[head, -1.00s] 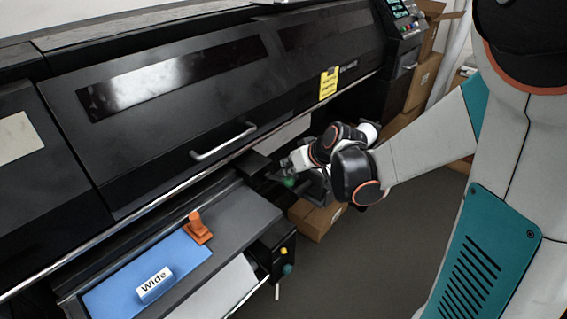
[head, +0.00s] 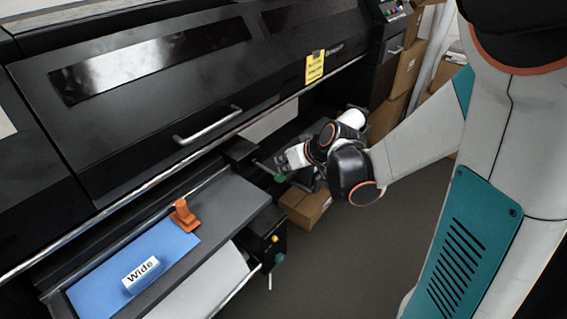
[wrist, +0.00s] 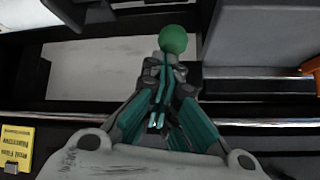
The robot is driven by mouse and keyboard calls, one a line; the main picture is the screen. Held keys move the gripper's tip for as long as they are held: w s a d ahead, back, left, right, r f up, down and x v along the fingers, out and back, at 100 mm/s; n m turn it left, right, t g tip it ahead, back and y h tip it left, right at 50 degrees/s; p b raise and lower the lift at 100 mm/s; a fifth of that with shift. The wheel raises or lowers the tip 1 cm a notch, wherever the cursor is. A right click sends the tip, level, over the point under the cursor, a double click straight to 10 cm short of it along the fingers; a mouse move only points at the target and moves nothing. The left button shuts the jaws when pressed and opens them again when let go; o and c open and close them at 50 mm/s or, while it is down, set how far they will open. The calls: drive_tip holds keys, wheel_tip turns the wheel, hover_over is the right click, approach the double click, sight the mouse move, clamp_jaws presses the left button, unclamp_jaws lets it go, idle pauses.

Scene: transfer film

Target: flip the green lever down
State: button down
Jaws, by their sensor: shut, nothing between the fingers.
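The green lever shows as a round green knob (head: 280,177) in the head view, beside the black machine's right side. In the wrist view the green knob (wrist: 173,40) sits just past my fingertips. My gripper (head: 284,163) is shut and empty, right at the knob in the head view. In the wrist view my gripper (wrist: 166,72) has its fingers together just below the knob; whether they touch it I cannot tell. The lever's shaft is mostly hidden.
A large black machine (head: 130,100) with a lid handle (head: 208,125) fills the left. A table holds a blue sheet (head: 125,265), a roll marked Wide (head: 143,275) and an orange clamp (head: 184,215). Cardboard boxes (head: 306,207) stand below and behind my arm. Open floor lies at the front right.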

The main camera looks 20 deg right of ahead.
drive_tip(key=shift+s+f, duration=0.45)
drive_tip(key=shift+f, duration=0.05)
wheel_tip(320, 180, up, 4)
drive_tip(key=w+p, duration=0.3)
drive_tip(key=s+d+r+p, duration=0.2)
drive_tip(key=s+d, duration=0.2)
drive_tip(key=s, duration=0.5)
drive_tip(key=shift+d, duration=0.1)
drive_tip(key=w+a+r+n+t+h+p, duration=0.1)
drive_tip(key=w+a+r+n+t+p, duration=0.15)
drive_tip(key=a+r, duration=0.85)
drive_tip(key=s+d+m+g+h+b, duration=0.1)
drive_tip(key=s+d+m+g, duration=0.1)
drive_tip(key=s, duration=0.7)
drive_tip(key=s+d+f+m+g+h+b, duration=0.1)
drive_tip(key=s+d+m+g, duration=0.1)
drive_tip(key=s, duration=0.6)
drive_tip(key=shift+s, duration=0.4)
drive_tip(key=shift+d+m, duration=0.1)
drive_tip(key=shift+m, duration=0.15)
